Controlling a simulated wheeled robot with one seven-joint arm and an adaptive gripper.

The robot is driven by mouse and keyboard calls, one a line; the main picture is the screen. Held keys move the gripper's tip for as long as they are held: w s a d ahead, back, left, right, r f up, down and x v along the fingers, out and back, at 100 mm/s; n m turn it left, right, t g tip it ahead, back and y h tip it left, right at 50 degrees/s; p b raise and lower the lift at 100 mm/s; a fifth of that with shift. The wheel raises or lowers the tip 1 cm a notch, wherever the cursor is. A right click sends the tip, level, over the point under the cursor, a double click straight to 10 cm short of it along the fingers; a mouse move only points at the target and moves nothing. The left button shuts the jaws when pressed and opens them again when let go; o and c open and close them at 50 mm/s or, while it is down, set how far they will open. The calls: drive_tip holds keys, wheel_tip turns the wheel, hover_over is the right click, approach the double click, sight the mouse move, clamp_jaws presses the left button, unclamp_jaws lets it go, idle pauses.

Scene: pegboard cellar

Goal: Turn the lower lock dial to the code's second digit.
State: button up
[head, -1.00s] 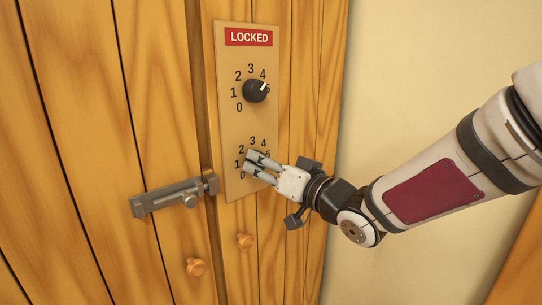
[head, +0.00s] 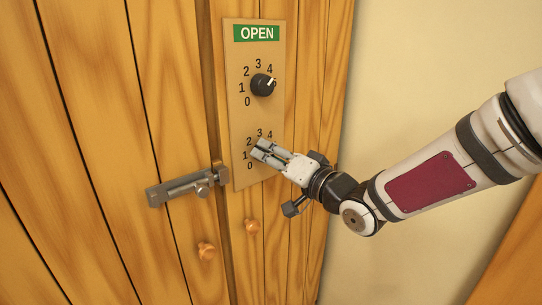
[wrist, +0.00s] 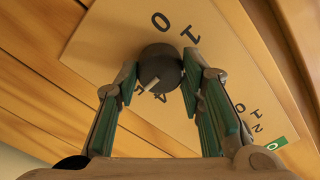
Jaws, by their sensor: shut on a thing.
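The lock panel (head: 240,120) is a tan plate on a wooden door, with a green OPEN sign (head: 257,33) at its top. The lower lock dial (wrist: 160,68) is a black knob with a white pointer line. In the wrist view its line points down and left, towards the 4 and a partly hidden digit beside it; I cannot tell the exact digit. My gripper (head: 260,151) is shut on this dial, a finger on each side (wrist: 165,76). In the head view my fingers hide the lower dial. The upper dial (head: 262,84) points up and right, by the 4.
A grey metal bolt (head: 186,188) crosses the gap between the door boards left of the panel. A bare cream wall is at the right.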

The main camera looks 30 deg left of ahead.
drive_tip(key=shift+f, duration=0.1)
drive_tip(key=o, duration=1.2)
drive_tip(key=shift+c, duration=0.2)
drive_tip(key=v, duration=1.2)
